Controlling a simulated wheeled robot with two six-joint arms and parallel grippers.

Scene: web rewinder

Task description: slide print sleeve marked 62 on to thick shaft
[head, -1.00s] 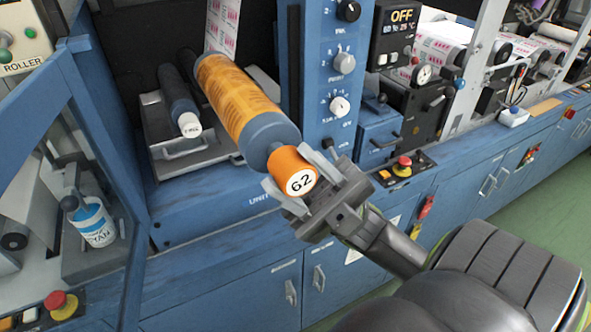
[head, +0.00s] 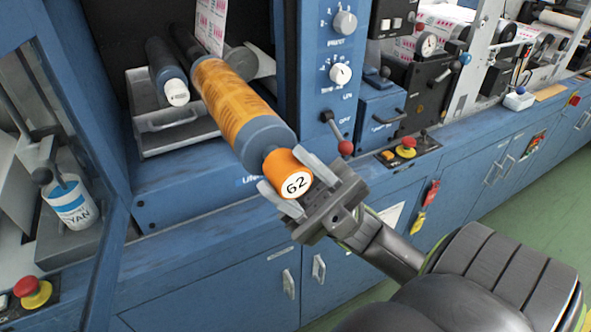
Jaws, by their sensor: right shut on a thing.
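My right gripper (head: 295,182) is shut on this collar, one finger on each side. The sleeve points away, up and to the left, into the machine's dark bay. A dark cylinder (head: 183,40) shows behind its far end; I cannot tell whether they touch or overlap. Which shaft is the thick one is not clear. My left gripper is not in view.
A dark roller with a white end (head: 166,72) lies left of the sleeve above a grey tray (head: 170,137). A blue control column (head: 338,70) and a red-knobbed lever (head: 345,147) stand close on the right. A blue-framed door (head: 100,120) is at left.

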